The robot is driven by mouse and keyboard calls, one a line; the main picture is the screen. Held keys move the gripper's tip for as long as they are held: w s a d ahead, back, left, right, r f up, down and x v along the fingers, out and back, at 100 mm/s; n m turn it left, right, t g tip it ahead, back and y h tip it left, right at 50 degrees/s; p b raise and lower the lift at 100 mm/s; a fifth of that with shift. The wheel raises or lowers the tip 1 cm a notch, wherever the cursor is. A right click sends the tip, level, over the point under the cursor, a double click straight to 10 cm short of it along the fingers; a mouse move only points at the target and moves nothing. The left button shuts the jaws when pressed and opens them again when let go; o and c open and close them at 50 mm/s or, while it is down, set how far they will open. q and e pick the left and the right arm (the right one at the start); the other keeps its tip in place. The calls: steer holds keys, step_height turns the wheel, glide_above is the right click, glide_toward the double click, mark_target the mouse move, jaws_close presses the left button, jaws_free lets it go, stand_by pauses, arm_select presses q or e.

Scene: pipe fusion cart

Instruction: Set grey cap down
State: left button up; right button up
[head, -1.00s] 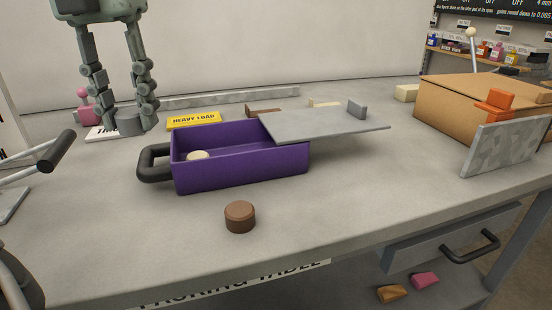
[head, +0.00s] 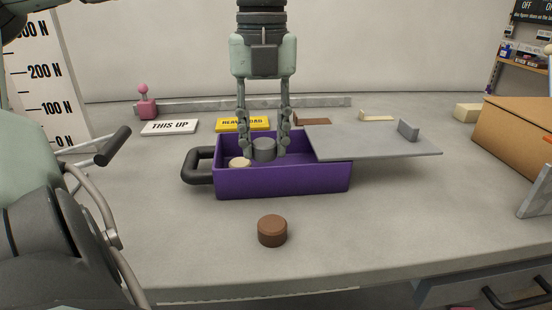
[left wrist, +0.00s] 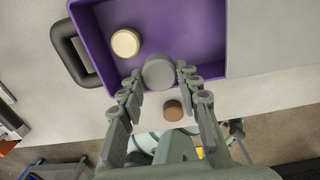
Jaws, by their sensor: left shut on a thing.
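My left gripper (head: 264,148) points straight down into the open left part of the purple box (head: 285,181). It is shut on the grey cap (head: 264,143); the cap also shows between the fingertips in the left wrist view (left wrist: 159,72). The cap is inside the box outline, but I cannot tell whether it touches the floor. A cream cap (head: 240,162) lies in the box to the left of the grey cap, apart from it in the left wrist view (left wrist: 126,43). A brown cap (head: 272,231) stands on the table in front of the box. My right gripper is not in view.
A grey sliding lid (head: 372,143) covers the right part of the box and juts out to the right. A black handle (head: 196,166) is on the box's left end. Signs lie behind it, and a cardboard box (head: 520,135) stands at right. The front table is mostly clear.

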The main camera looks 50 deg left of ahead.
mark_target(276, 156)
arm_select(q)
steer(key=shift+w+d+f, duration=0.45)
steer(key=shift+w, duration=0.25)
steer(key=shift+w+f, duration=0.1)
steer(key=shift+f, duration=0.15)
step_height(276, 156, down, 3)
steer(key=shift+f, duration=0.3)
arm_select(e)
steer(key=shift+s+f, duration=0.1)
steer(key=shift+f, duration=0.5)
arm_select(q)
steer(key=shift+f, duration=0.1)
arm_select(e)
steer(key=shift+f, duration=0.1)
